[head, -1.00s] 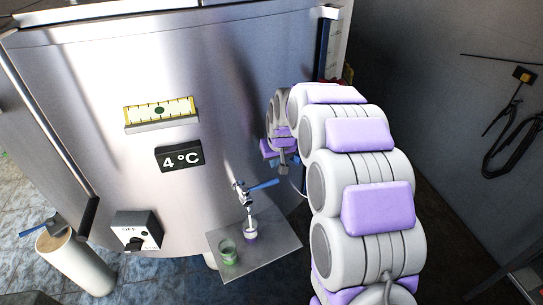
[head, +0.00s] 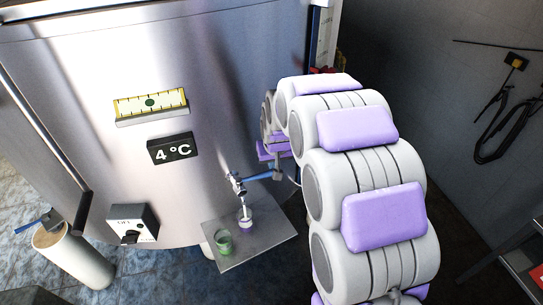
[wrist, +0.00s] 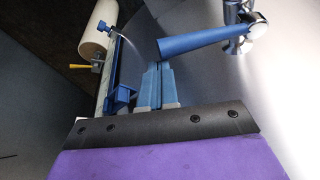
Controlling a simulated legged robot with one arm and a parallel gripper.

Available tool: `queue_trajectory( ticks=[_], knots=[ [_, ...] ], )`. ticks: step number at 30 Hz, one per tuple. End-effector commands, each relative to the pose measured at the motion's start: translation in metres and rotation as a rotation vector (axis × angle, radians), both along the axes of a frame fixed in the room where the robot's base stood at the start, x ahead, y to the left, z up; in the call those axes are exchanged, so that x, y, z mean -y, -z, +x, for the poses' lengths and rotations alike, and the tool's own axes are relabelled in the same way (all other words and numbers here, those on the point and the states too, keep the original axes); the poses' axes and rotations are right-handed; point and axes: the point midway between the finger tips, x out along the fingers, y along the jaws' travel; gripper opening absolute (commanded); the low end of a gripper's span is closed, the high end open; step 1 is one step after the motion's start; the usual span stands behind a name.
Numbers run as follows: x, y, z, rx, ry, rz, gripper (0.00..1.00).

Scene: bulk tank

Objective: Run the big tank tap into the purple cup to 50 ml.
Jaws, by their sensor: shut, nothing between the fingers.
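The steel tap (head: 235,184) sticks out of the big tank's front, with a blue lever (head: 258,177) pointing right. The purple cup (head: 245,226) stands upright below the spout on a metal shelf (head: 262,246); its fill level is too small to read. My gripper (head: 278,174) is at the lever's free end, partly hidden by my arm. In the wrist view my blue fingers (wrist: 158,68) are shut and empty, just below the lever (wrist: 194,42); I cannot tell if they touch it. The tap body (wrist: 240,28) is at upper right there.
A green cup (head: 224,242) stands left of the purple cup on the shelf. A switch box (head: 132,224), a 4 °C display (head: 172,149) and a yellow-edged gauge (head: 150,105) are on the tank. A pale cylinder (head: 72,257) stands at lower left.

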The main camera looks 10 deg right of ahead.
Motion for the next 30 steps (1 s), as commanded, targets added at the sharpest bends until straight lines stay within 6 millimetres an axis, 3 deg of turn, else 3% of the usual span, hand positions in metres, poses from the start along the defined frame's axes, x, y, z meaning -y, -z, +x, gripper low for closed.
queue_trajectory(
  ticks=[4, 17, 30],
  knots=[
    [-0.001, 0.0, -0.007, -0.003, -0.001, 0.0, 0.0],
    [0.003, 0.0, -0.006, -0.001, -0.003, 0.003, 0.0],
    [0.001, -0.006, 0.024, -0.005, -0.004, -0.003, 0.0]
  ],
)
